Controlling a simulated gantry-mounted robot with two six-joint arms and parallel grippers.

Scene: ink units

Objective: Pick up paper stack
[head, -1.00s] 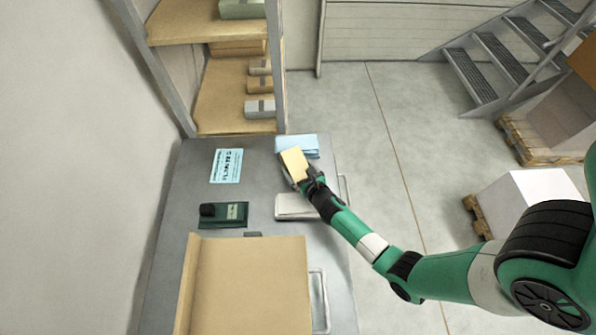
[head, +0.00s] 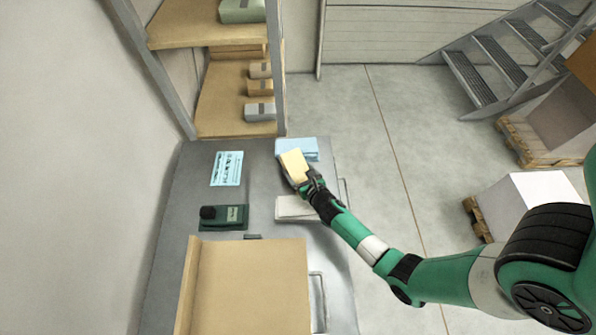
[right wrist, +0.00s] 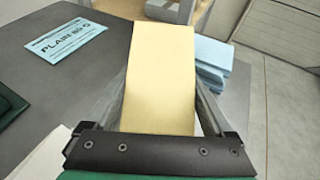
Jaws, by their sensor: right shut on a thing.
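A yellow paper stack (head: 294,165) is held between the fingers of my right gripper (head: 300,181), above the grey table near its right edge. In the right wrist view the yellow stack (right wrist: 159,75) fills the space between the two fingers. A blue paper stack (head: 298,147) lies on the table just beyond it, and it also shows in the right wrist view (right wrist: 212,62). A white paper stack (head: 295,208) lies on the near side, partly hidden under my right wrist. My left gripper is not in view.
A blue printed sheet (head: 227,168) and a dark green device (head: 223,216) lie on the grey table (head: 190,190). A tan cardboard box (head: 250,285) stands at the near end. A shelf (head: 225,105) with several wrapped packs rises beyond the table.

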